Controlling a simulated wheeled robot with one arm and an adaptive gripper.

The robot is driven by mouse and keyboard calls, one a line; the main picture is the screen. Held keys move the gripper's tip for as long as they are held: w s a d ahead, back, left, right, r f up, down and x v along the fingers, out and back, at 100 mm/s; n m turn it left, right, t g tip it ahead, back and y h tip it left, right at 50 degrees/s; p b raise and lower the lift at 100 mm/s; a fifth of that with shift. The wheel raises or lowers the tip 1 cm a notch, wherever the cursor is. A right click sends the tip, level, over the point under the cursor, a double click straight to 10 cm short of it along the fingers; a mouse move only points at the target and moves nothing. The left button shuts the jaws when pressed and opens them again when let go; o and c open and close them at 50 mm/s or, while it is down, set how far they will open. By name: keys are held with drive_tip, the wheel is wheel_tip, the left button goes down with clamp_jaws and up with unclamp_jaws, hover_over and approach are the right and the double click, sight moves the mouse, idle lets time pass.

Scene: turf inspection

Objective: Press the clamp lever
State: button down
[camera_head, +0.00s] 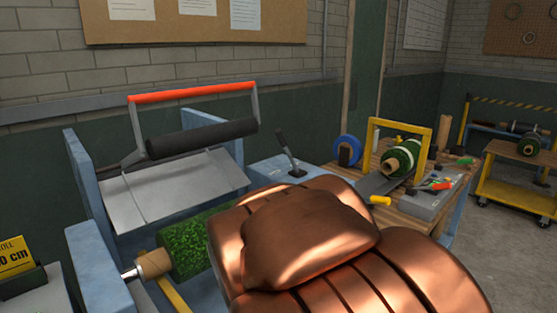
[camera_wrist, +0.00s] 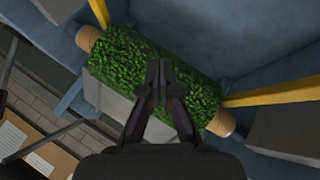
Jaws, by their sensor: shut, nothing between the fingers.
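A wide orange-red bar (camera_head: 193,91) on grey arms stands raised above a black roller (camera_head: 203,138) on the blue machine. A black lever (camera_head: 287,150) rises at a tilt from a blue box to its right. A small red-handled lever (camera_head: 437,185) lies on a grey block farther right. I cannot tell which of these is the clamp lever. A green turf roll (camera_head: 185,245) on a wooden core lies in the machine and is partly hidden by my arm. In the wrist view my gripper (camera_wrist: 159,66) is shut and empty, in front of the turf roll (camera_wrist: 130,58). The head view hides the gripper.
A sloping grey metal plate (camera_head: 165,190) sits below the roller, between blue side walls. A wooden table (camera_head: 415,207) at the right holds another turf roll (camera_head: 400,160) under a yellow frame. A yellow cart (camera_head: 515,185) stands far right. Bare floor lies between.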

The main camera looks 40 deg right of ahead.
sight(288, 151)
drive_tip(key=w+d+r+n+t+h+b, duration=0.3)
drive_tip(key=d+r+n+t+b, duration=0.1)
drive_tip(key=d, duration=0.4)
drive_tip(key=w+d+r+n+t+h+b, duration=0.3)
drive_tip(key=w+d+r+n+t+b, duration=0.1)
drive_tip(key=d+r+n+t, duration=0.3)
drive_tip(key=shift+d+r+n+b, duration=0.2)
drive_tip(key=shift+d+n+b, duration=0.35)
drive_tip(key=shift+d+n, duration=0.6)
drive_tip(key=shift+w, duration=0.1)
drive_tip(key=s+d+r+p+x, duration=0.1)
drive_tip(key=p+x, duration=0.4)
drive_tip(key=x, duration=0.8)
drive_tip(key=shift+s+d+r+p, duration=0.25)
drive_tip(key=shift+s+d+p, duration=0.2)
drive_tip(key=shift+d, duration=0.1)
